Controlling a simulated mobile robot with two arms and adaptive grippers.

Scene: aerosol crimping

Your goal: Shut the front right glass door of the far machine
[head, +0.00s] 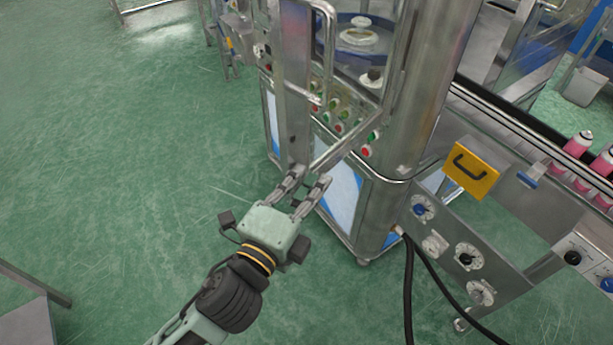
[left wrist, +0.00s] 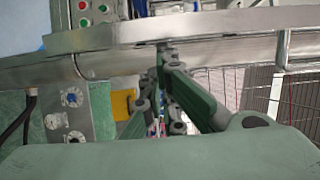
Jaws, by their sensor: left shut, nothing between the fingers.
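The glass door (head: 291,110) of the machine has a metal frame and a tubular handle (head: 330,50). It stands open, swung out from the machine, its lower rail (head: 345,146) above the button panel. My left gripper (head: 311,178) is at the door's lower outer corner, with no object in its fingers. In the left wrist view a metal rail (left wrist: 200,27) crosses just beyond the fingertips (left wrist: 162,48); I cannot tell whether they touch it. My right gripper is not in view.
The machine's round column (head: 430,90) stands right of the door. Black cables (head: 408,270) hang below.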

